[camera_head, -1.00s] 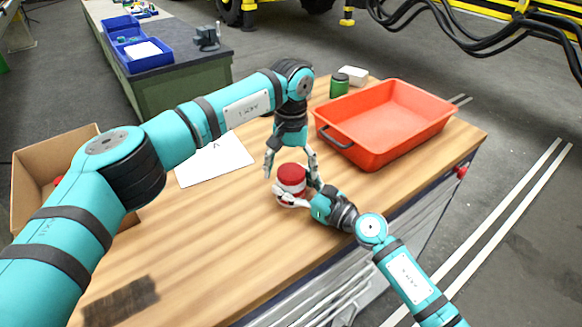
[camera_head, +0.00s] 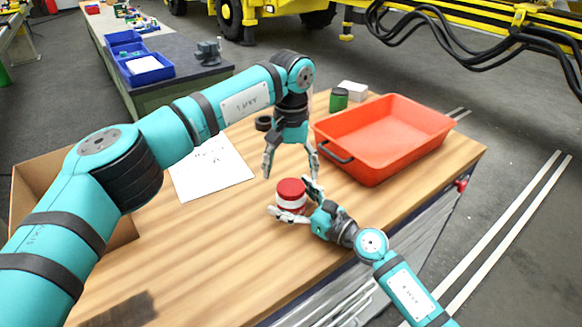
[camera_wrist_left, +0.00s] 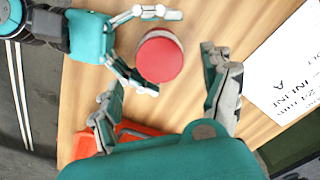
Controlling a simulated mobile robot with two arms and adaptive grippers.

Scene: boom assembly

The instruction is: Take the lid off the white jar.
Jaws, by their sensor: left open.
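The white jar (camera_head: 289,203) with its red lid (camera_head: 291,187) stands upright on the wooden table. In the left wrist view the round red lid (camera_wrist_left: 160,58) is seen from above. My left gripper (camera_head: 291,175) is open and empty, pointing down above the lid, with its fingers spread to either side; a gap shows between them and the lid. My right gripper (camera_head: 288,196) reaches in low from the right, its fingers spread around the jar, one in front and one behind. It looks open, with space at the front finger. The jar's lower side is partly hidden.
An orange tray (camera_head: 345,165) stands to the right, with a green jar (camera_head: 339,99) and a white box (camera_head: 352,91) behind it. A paper sheet (camera_head: 210,172) lies left. A black ring (camera_head: 263,123) is behind my left gripper. A cardboard box (camera_head: 30,180) is far left.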

